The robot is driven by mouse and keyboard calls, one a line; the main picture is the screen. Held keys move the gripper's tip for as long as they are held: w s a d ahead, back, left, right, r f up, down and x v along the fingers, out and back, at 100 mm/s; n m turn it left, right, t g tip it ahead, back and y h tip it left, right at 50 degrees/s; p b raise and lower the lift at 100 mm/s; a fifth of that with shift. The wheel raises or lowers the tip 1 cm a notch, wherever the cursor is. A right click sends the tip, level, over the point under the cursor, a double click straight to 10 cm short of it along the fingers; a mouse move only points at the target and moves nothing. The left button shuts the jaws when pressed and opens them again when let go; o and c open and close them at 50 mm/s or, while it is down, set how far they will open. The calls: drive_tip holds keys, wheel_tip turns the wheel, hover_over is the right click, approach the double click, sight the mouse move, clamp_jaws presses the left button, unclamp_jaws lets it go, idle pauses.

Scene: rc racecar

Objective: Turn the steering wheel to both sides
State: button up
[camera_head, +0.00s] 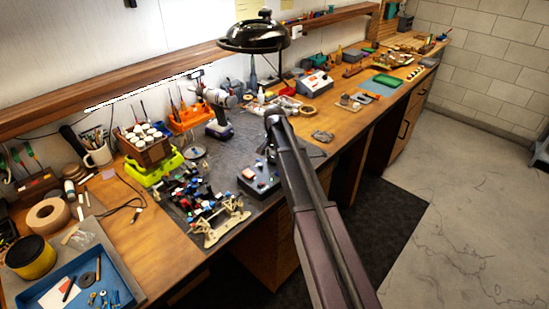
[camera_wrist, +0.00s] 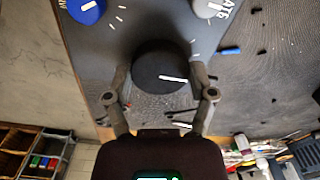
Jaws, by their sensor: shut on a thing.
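In the wrist view a round black knob (camera_wrist: 158,62) with a white line sits on a dark control box (camera_wrist: 150,22); I take this knob to be the steering wheel. My gripper (camera_wrist: 160,72) has one finger on each side of the knob and is shut on it. In the head view the control box (camera_head: 250,188) lies on the bench's dark mat, partly behind my arm. The fingers and black knob cannot be made out there. The racecar (camera_head: 203,200) stands on the mat left of the box.
A blue knob (camera_wrist: 88,10) and a grey knob (camera_wrist: 208,8) flank the black one. A drill (camera_head: 217,112) stands behind on the mat (camera_head: 205,240). A blue tray (camera_head: 60,285) lies at lower left. The floor (camera_head: 450,220) at right is clear.

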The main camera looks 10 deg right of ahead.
drive_tip(key=n, duration=0.4)
drive_tip(key=shift+n, duration=2.5)
drive_tip(key=o, duration=1.1)
drive_tip(key=shift+c, duration=0.2)
drive_tip(key=shift+m, duration=0.3)
